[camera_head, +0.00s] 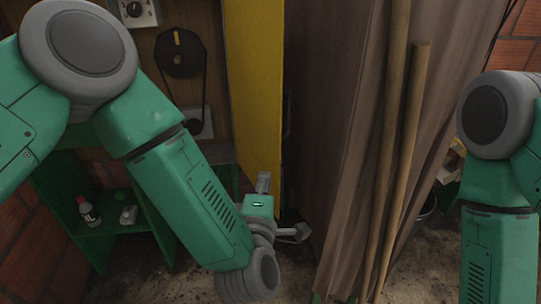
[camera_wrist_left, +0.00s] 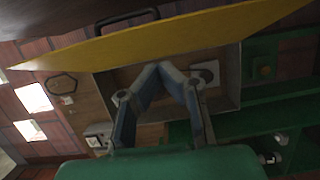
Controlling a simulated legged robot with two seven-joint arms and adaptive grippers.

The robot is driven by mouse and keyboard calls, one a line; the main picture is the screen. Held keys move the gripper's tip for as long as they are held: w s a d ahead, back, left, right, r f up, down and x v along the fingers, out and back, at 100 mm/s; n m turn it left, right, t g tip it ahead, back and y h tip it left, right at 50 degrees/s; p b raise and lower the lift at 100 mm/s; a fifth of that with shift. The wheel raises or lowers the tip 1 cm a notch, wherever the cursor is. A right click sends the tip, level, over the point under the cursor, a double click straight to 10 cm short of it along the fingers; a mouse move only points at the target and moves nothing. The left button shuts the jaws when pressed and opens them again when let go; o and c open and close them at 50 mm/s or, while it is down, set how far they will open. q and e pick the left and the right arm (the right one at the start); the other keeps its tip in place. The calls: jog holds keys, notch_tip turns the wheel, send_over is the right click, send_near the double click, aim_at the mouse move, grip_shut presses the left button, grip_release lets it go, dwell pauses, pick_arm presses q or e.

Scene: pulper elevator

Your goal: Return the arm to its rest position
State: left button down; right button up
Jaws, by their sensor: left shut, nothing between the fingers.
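My left arm comes in from the left in the head view and bends down to its wrist at the lower middle. My left gripper (camera_head: 263,180) points up and away in front of the lower part of a yellow panel (camera_head: 256,85). In the left wrist view its two fingers (camera_wrist_left: 160,66) converge and their tips meet, with nothing seen between them. The yellow panel crosses the top of the left wrist view (camera_wrist_left: 165,40). My right arm shows at the right edge of the head view, and its gripper is out of the frame.
A brown curtain-like sheet (camera_head: 340,130) with two wooden poles (camera_head: 405,140) hangs right of my left gripper. A green shelf (camera_head: 98,228) holds a bottle (camera_head: 88,212) at the lower left. A wooden board with a black cover (camera_head: 181,53) is behind my left arm.

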pick_arm(q)
jog(key=s+a+f+m+g+h+p, duration=0.1)
jog(key=s+a+f+m+g, duration=0.4)
jog(key=f, duration=0.3)
jog(key=s+a+f+m+g+p, duration=0.2)
jog(key=s+a+f+m+g, duration=0.2)
jog(key=s+f+m, duration=0.3)
jog(key=s+a+f+m+g+y, duration=0.1)
jog(key=s+a+f+m+g, duration=0.2)
jog(key=s+a, duration=0.4)
jog(key=s+a+f+m+g+y+p, duration=0.1)
jog(key=s+a+f+m+g, duration=0.1)
jog(key=s+a+g, duration=0.3)
jog(key=shift+s+a+f+m+p, duration=0.4)
jog(key=shift+s+a, duration=1.25)
jog(key=shift+s, duration=1.75)
pick_arm(e)
jog(key=shift+d+r, duration=0.15)
jog(key=shift+r, duration=2.2)
pick_arm(q)
jog(key=shift+a+f, duration=0.2)
jog(key=shift+a, duration=0.15)
pick_arm(e)
jog(key=shift+a+r, duration=0.1)
jog(key=shift+a, duration=0.25)
